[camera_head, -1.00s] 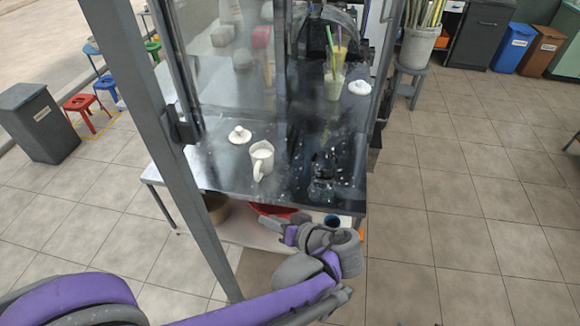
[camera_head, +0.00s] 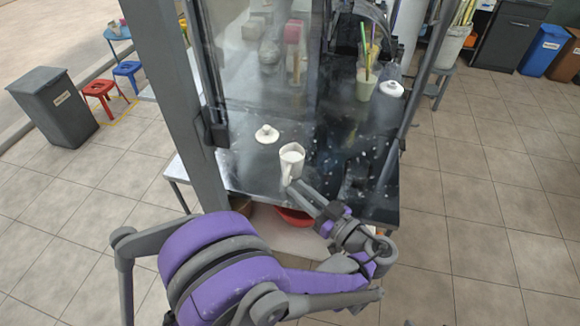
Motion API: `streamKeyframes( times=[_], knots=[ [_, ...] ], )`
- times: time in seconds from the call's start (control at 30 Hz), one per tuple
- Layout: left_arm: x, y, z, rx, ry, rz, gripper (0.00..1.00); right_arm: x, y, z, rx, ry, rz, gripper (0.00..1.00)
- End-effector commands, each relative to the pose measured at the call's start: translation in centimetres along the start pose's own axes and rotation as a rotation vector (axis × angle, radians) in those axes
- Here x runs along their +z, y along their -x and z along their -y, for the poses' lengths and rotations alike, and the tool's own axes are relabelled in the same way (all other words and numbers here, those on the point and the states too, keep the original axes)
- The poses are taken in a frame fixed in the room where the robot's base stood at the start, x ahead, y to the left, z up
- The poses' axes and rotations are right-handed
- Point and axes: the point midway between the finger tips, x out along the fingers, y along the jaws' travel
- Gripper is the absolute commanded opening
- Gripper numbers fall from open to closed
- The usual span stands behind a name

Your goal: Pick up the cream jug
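The cream jug (camera_head: 291,160) is a white, upright jug with pale contents. It stands on the dark metal counter (camera_head: 240,165), with its handle toward the counter's front edge. My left gripper (camera_head: 297,188) is just in front of the jug, close to the lower handle. Whether it touches the handle cannot be told. The fingers overlap from this angle, so their opening is unclear. My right gripper is not in view.
A white lid (camera_head: 266,134) lies left of the jug. A cup with straws (camera_head: 365,82) and another white lid (camera_head: 391,89) stand farther back right. A grey post (camera_head: 165,100) and clear panel (camera_head: 245,70) border the counter. A red bowl (camera_head: 293,216) sits below.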

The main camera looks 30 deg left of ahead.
Motion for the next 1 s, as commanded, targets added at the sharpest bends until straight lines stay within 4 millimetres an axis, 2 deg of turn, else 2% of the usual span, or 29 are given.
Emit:
streamKeyframes(
  times=[0.33,0.67,0.8,1.0],
  knots=[
    [0.0,-4.7,0.1,-0.003,0.000,0.000,0.26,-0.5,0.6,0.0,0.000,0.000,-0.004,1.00],
    [0.1,-5.4,0.0,0.000,-0.001,0.001,0.26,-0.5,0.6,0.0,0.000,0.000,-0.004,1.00],
    [0.0,-5.4,0.0,0.000,-0.001,0.001,0.01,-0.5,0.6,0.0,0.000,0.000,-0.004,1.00],
    [0.0,-5.3,0.0,0.000,-0.001,0.001,0.00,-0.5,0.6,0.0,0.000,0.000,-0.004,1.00]
  ],
)
